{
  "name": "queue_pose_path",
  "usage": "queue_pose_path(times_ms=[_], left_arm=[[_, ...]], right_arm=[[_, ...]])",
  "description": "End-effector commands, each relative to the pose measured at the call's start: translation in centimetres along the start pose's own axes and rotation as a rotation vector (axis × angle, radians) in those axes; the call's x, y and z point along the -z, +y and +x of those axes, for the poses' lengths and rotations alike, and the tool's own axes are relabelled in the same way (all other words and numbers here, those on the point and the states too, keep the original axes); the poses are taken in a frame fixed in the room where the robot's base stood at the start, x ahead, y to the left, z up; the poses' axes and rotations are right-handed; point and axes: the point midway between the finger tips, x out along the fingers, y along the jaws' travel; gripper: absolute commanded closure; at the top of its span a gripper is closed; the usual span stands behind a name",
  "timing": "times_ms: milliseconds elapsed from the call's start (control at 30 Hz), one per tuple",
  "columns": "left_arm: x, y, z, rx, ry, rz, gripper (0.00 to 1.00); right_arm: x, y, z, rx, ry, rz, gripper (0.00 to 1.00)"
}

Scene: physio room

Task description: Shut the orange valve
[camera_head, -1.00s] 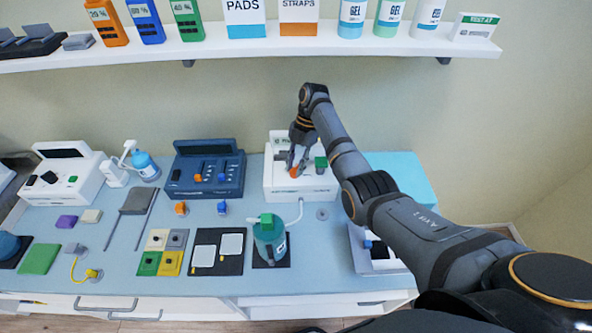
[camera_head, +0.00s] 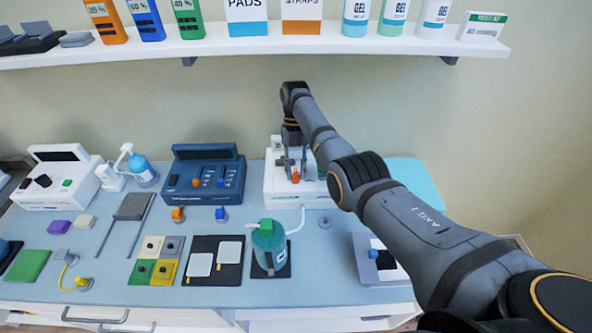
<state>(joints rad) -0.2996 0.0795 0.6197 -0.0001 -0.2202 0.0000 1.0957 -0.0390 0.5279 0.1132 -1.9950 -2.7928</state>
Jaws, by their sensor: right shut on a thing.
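The orange valve (camera_head: 296,178) is a small orange handle on the front of a white device (camera_head: 285,193) at the back of the table. My right gripper (camera_head: 293,171) comes down over the white device and is shut on the orange valve. The fingers hide part of the valve and its exact angle. A green handle shows just right of the gripper, partly hidden by my arm. My left gripper is out of view.
A dark blue unit (camera_head: 203,200) with orange and blue handles stands to the left. A teal canister (camera_head: 268,243) with a green top stands in front, with a pale hose running to the white device. A shelf (camera_head: 215,57) with boxes and bottles hangs above.

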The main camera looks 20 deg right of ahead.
Motion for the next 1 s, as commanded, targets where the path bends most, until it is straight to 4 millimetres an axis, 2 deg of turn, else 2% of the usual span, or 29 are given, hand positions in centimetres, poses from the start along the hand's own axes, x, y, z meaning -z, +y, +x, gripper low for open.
queue_pose_path(times_ms=[500, 533, 567, 1000], left_arm=[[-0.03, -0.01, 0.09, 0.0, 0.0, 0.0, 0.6], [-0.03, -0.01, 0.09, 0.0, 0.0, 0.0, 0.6], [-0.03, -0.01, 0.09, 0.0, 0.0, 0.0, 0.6], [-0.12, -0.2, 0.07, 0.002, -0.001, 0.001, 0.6]], right_arm=[[0.06, 0.04, 0.23, 0.008, 0.005, -0.019, 1.0], [0.06, 0.04, 0.23, 0.008, 0.005, -0.019, 0.72], [0.06, 0.04, 0.23, 0.008, 0.005, -0.019, 0.68], [0.01, 0.02, 0.06, 0.007, 0.001, -0.017, 0.68]])
